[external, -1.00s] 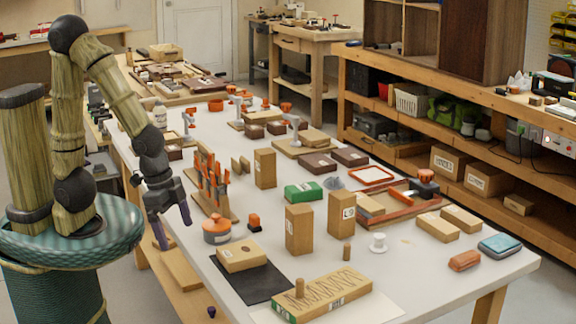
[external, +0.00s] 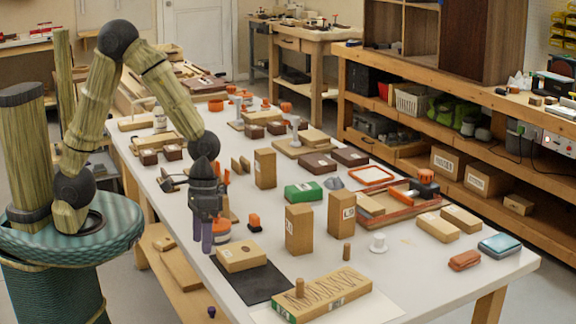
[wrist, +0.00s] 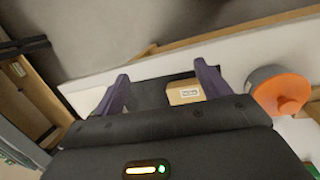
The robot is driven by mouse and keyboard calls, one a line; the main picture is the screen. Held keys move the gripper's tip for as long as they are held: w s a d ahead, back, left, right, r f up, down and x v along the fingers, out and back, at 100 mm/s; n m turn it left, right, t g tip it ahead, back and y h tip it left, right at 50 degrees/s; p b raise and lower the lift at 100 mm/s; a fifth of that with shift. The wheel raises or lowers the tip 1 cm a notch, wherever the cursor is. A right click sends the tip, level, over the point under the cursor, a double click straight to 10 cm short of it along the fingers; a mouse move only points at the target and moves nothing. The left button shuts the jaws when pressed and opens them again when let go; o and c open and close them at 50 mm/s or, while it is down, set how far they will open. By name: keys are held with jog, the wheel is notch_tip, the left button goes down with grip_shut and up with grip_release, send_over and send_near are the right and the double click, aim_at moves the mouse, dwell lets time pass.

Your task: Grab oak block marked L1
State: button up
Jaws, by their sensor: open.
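My gripper (external: 203,245) points down, open and empty, just left of a flat oak block (external: 241,257) on a black mat (external: 266,284). In the wrist view a labelled wooden block (wrist: 184,93) shows between and beyond the two purple fingers of my gripper (wrist: 160,75); it looks like the same block. Its label is too small to read surely. Two upright oak blocks with labels stand further right, one nearer (external: 299,230) and one behind it (external: 342,215). I cannot tell for sure which block bears L1.
A round tin with an orange lid (wrist: 284,94) sits close to the right finger; it also shows in the external view (external: 222,232). A long block with a zigzag pattern (external: 325,296) lies at the front. A small orange item (external: 254,222) stands behind the mat.

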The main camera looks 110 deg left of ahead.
jog(key=w+a+n+h, duration=0.1)
jog(key=n, duration=0.1)
jog(key=w+n+h, duration=0.1)
jog(key=w, duration=0.1)
jog(key=w+a+n+h, duration=0.1)
jog(key=w+n+h, duration=0.1)
jog(key=shift+w+a+f+n, duration=0.25)
jog(key=shift+a+f+n, duration=0.05)
jog(key=w+a+n+t+h, duration=0.1)
jog(key=w+a+r+n+t+h, duration=0.1)
jog(key=w+a+n, duration=0.1)
jog(key=w+a+r+n+t+h+p, duration=0.1)
jog(key=w+a+n+h, duration=0.1)
jog(key=shift+w+a, duration=0.2)
jog(key=shift+w, duration=0.05)
jog(key=w+a+r+n+t+h, duration=0.2)
jog(key=w+a+r+n+t, duration=0.15)
jog(key=a, duration=0.25)
notch_tip(320, 180, up, 3)
jog(key=n+t+h, duration=0.1)
jog(key=n+t, duration=0.3)
jog(key=t, duration=0.1)
send_over(293, 206)
jog(key=s+a, duration=0.2)
jog(key=a, duration=0.2)
jog(key=shift+w+d+f+p, duration=0.15)
jog(key=shift+p, duration=0.2)
jog(key=f, duration=0.8)
jog(key=shift+w+d, duration=0.3)
jog(key=shift+d, duration=0.2)
